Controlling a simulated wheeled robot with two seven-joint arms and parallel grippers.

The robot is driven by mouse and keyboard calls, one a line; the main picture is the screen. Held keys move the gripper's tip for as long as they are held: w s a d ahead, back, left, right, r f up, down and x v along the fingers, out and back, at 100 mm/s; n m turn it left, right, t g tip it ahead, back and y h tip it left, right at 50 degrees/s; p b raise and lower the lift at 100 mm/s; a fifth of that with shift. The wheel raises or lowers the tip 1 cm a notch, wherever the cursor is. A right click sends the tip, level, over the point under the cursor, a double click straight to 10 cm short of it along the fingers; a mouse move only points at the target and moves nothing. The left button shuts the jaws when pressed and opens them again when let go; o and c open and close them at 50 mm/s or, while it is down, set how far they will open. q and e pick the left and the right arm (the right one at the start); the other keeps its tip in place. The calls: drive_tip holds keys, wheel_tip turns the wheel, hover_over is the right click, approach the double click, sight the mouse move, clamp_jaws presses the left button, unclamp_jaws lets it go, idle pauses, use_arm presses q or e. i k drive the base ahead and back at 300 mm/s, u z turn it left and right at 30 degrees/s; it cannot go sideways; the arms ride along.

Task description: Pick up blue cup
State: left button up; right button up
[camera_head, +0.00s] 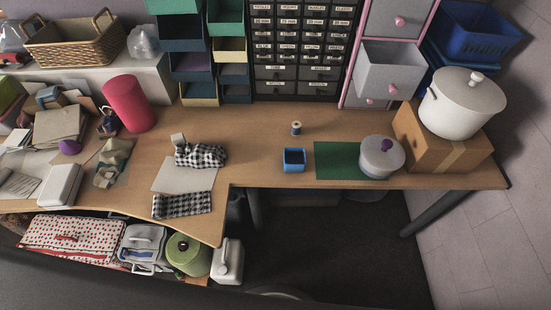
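A small blue cup (294,160) with a squarish open top stands upright on the wooden table (260,146), near its front edge. Nothing touches the cup from above. Neither of my grippers shows in the head view, and nothing holds the cup.
A white pot with a purple knob (380,157) stands on the mat's right part. A cardboard box (447,145) bears a large white pot (461,102). Checked cloth (199,155) lies left. Drawer units (304,45) line the back. Table around the cup is mostly clear.

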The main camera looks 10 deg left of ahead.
sight(294, 157)
drive_tip(key=u, duration=0.75)
drive_tip(key=k, duration=0.6)
drive_tip(key=z, duration=1.8)
